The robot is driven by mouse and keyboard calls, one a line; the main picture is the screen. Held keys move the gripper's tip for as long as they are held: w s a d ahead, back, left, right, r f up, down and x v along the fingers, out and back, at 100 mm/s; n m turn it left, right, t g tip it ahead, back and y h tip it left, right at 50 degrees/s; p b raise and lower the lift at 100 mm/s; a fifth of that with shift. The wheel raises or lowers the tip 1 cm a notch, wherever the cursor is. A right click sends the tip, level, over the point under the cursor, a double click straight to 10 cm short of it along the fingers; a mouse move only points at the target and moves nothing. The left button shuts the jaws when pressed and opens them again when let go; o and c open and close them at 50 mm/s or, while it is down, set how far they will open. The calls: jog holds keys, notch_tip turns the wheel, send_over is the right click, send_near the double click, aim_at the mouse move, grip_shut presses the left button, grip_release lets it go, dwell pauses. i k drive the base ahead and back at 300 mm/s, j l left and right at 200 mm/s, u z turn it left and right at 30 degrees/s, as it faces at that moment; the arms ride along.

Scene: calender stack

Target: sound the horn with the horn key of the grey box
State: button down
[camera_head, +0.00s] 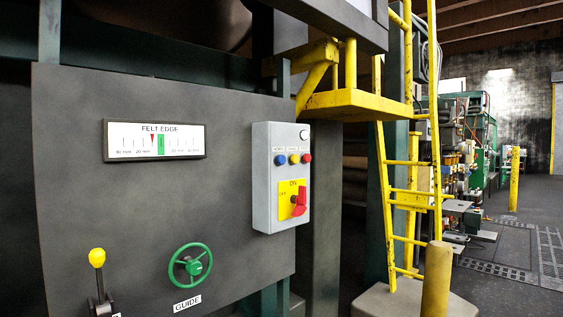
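The grey box (262,190) is fixed upright on the right part of a dark panel. It has a row of three round keys: a blue key (280,160) at left, a yellow key (294,159) in the middle and a red key (306,158) at right. Small labels sit above them; the one over the blue key looks like HORN but is too small to read surely. Below is a red rotary switch (298,201) on a yellow plate marked ON and OFF. A small white round piece (304,134) sits at the top right. My gripper is not in view.
The dark panel (75,200) also carries a FELT EDGE gauge (154,140), a green handwheel (190,266) labelled GUIDE and a yellow-knobbed lever (97,258). A yellow ladder (411,190) and platform stand right of the box. A yellow post (436,280) is at the front right.

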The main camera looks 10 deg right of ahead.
aim_at(280, 160)
jog(key=i+l+u, duration=0.15)
jog(key=l+u, duration=0.15)
jog(key=l, duration=0.2)
jog(key=i+l+u, duration=0.1)
jog(key=l+u, duration=0.2)
jog(key=l, duration=0.25)
jog(key=i+l+u, duration=0.85)
